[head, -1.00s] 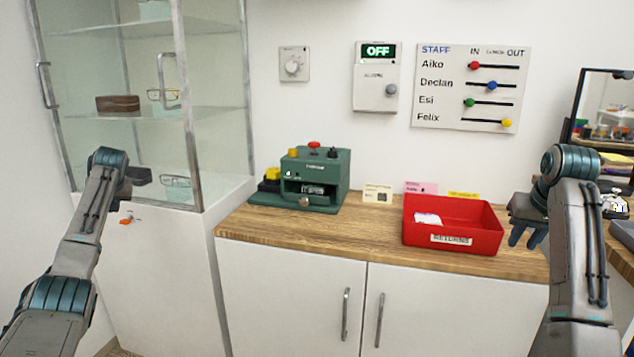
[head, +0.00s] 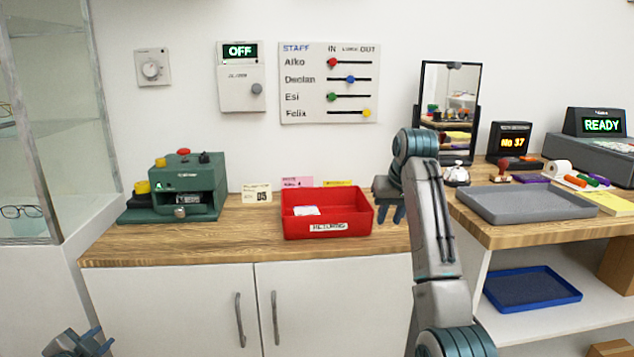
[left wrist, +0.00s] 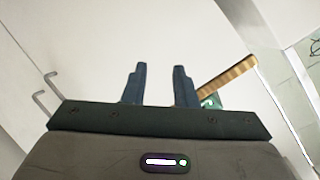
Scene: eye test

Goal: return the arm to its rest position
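My left gripper (head: 92,343) shows at the bottom left of the head view, low in front of the white cabinet. Its two dark blue fingers are apart with nothing between them in the left wrist view (left wrist: 159,85). My right arm (head: 432,225) rises from the bottom of the head view and bends over at the top. My right gripper (head: 391,213) points down just right of the red returns tray (head: 345,224), over the wooden counter. Its blue fingers show a gap and hold nothing visible.
A green device (head: 190,190) stands on the wooden counter (head: 130,240) at left, beside the glass case (head: 60,120). A mirror (head: 447,100) stands behind my right arm. A grey tray (head: 525,205) lies on the right-hand counter, with a blue tray (head: 530,288) on the shelf below.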

